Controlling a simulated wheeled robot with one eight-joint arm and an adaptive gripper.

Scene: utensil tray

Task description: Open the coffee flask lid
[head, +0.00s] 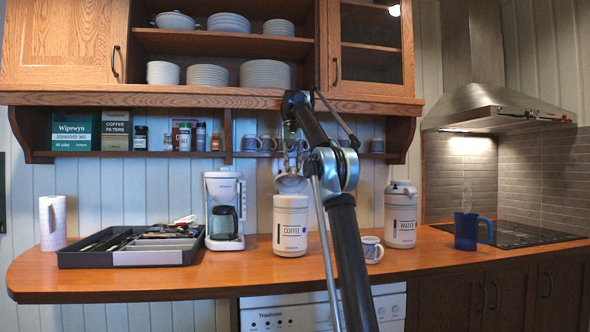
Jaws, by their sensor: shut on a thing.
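The white coffee flask (290,232) stands upright on the wooden counter, its "COFFEE" label facing me. My gripper (292,168) comes down from above and is shut on the lid. The fingertips are small and partly hidden, so the exact grip is unclear. My arm passes just right of the flask.
A coffee maker (224,208) and a dark utensil tray (130,246) stand left of the flask. A white mug (371,250), the water flask (401,216) and a blue mug (468,232) stand to the right. A low shelf (226,157) hangs behind my arm.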

